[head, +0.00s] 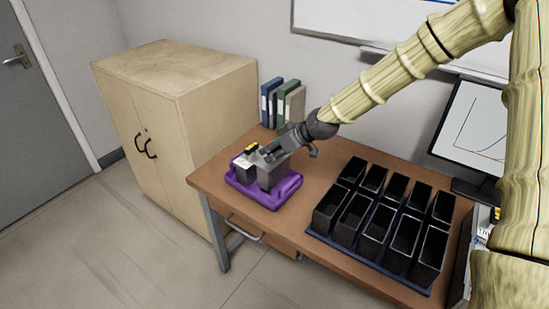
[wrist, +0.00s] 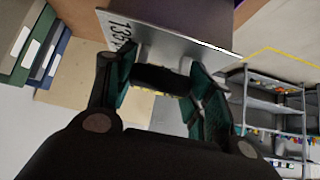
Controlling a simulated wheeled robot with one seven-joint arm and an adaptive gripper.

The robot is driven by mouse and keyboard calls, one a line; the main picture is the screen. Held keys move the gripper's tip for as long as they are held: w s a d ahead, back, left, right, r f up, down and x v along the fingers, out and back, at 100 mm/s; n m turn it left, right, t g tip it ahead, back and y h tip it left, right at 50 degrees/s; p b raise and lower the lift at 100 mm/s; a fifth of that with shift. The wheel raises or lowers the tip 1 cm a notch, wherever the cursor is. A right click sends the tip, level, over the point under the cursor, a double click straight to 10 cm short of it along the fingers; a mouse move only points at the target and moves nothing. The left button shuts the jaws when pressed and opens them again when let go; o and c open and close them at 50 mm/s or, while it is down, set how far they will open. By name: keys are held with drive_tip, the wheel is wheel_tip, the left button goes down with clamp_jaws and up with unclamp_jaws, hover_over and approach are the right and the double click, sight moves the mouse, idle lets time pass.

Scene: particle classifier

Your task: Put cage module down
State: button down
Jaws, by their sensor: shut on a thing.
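The cage module (head: 272,174) is a grey metal box at the purple tray (head: 289,195) on the left of the desk. My gripper (head: 268,153) is at its upper part and shut on it. In the wrist view the module shows as a grey plate (wrist: 190,38) with printed digits, and the two fingers of my gripper (wrist: 160,82) close on a dark part below it. A second module with a white label (head: 244,166) stands beside it on the tray. I cannot tell whether the held module touches the tray, since its lower edge is small.
A blue-based rack of several black open bins (head: 380,218) fills the desk's right side. Binders (head: 283,103) stand at the back, and a monitor (head: 468,133) is at the right. A wooden cabinet (head: 180,90) borders the desk's left. The strip between tray and bins is free.

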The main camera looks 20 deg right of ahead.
drive_tip(key=shift+f, duration=1.85)
drive_tip(key=shift+f, duration=0.3)
drive_tip(key=c, duration=0.6)
unclamp_jaws()
drive_tip(key=shift+r, duration=0.35)
drive_tip(key=shift+b+v, duration=0.35)
drive_tip(key=shift+v, duration=5.6)
